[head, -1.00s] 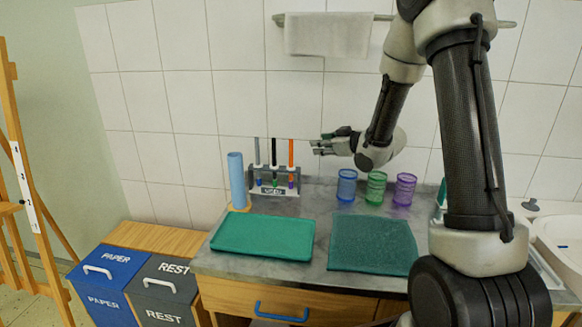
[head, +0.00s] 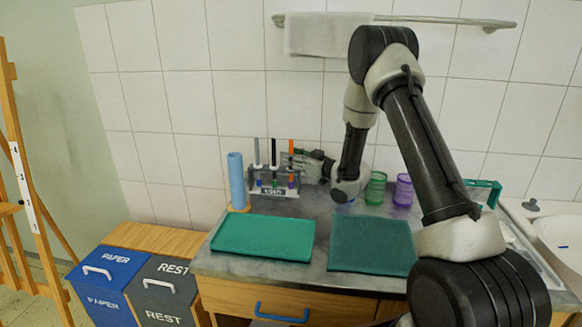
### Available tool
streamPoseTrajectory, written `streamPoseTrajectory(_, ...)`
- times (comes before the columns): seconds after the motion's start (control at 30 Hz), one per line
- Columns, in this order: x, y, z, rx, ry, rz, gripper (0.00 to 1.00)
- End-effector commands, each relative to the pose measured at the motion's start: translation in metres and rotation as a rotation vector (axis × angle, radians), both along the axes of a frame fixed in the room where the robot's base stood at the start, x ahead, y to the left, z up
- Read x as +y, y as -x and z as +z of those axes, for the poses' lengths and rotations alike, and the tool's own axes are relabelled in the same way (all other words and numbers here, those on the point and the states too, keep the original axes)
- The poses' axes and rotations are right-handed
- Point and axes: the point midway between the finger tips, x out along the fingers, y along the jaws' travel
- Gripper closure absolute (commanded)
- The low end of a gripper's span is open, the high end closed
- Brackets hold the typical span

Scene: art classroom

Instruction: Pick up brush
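Three upright brushes stand in a small grey rack with a label (head: 268,190) at the back of the counter. The left brush (head: 257,152) has a light grey handle, the middle brush (head: 273,152) a black one, and the right brush (head: 291,150) an orange one. My gripper (head: 291,162) is at the right side of the rack, level with the upper part of the orange brush. Its fingers are small and overlap the orange handle in the picture. I cannot tell whether they touch it or are closed.
A blue roll (head: 236,180) stands left of the rack. A green tray (head: 262,238) and a dark green mat (head: 372,246) lie in front. Green (head: 376,188) and purple (head: 403,190) cups stand to the right; the blue cup is mostly hidden behind my arm. A towel (head: 326,34) hangs above.

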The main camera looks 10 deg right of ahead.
Motion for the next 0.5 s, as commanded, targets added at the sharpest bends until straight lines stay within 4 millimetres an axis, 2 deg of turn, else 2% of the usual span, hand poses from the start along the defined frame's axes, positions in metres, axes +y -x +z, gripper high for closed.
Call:
streamPoseTrajectory(0.23,0.0016,-0.0022,0.0,0.0,0.0,-0.001,0.61)
streamPoseTrajectory(0.27,0.0016,-0.0022,0.0,0.0,0.0,-0.001,0.65)
streamPoseTrajectory(0.43,0.0015,-0.002,0.0,0.0,0.0,-0.001,0.96)
streamPoseTrajectory(0.47,0.0015,-0.002,0.0,0.0,0.0,-0.001,1.0)
streamPoseTrajectory(0.5,0.0015,-0.002,0.0,0.0,0.0,-0.001,1.0)
